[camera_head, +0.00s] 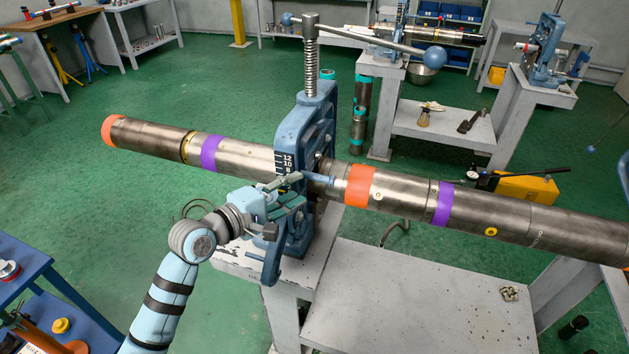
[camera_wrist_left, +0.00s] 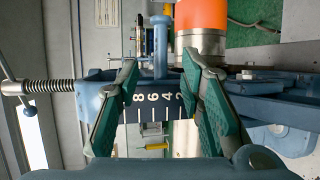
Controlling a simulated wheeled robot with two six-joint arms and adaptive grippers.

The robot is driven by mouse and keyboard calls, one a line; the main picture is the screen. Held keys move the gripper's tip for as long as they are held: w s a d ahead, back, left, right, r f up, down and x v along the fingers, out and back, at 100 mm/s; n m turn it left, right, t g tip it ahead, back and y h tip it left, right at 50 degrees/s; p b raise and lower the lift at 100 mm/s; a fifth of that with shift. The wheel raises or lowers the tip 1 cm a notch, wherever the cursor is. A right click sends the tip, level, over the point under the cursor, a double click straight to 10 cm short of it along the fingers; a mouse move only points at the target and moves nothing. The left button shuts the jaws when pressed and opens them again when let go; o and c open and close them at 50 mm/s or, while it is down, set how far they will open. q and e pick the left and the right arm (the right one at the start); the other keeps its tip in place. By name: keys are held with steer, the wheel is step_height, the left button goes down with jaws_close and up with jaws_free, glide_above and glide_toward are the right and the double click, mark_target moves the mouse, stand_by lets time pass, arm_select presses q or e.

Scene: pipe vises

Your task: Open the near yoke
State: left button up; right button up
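The near yoke (camera_head: 313,115) is a blue upright frame of a pipe vise, with a screw and a long bar handle on top. It stands closed around a long steel pipe (camera_head: 405,198) with orange and purple bands. A short blue peg (camera_head: 319,178) sticks out of the yoke's side. In the left wrist view the peg (camera_wrist_left: 160,45) shows between and just beyond the fingertips, with a gap on either side. My left gripper (camera_head: 292,186) is open in front of the yoke's number scale (camera_wrist_left: 152,112). Its green-padded fingers (camera_wrist_left: 158,68) hold nothing. My right gripper is out of view.
The vise stands on a pale worn bench (camera_head: 400,300) with bare room on its lower shelf. A yellow pump box (camera_head: 525,188) lies behind the pipe. More vises stand at the back, one on a grey stand (camera_head: 540,85). A blue cart (camera_head: 25,270) is at lower left.

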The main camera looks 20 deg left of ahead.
mark_target(314, 179)
arm_select(q)
steer(key=b+x, duration=0.1)
steer(key=x, duration=0.7)
steer(key=shift+w+f, duration=0.1)
steer(key=shift+c, duration=0.2)
jaws_close()
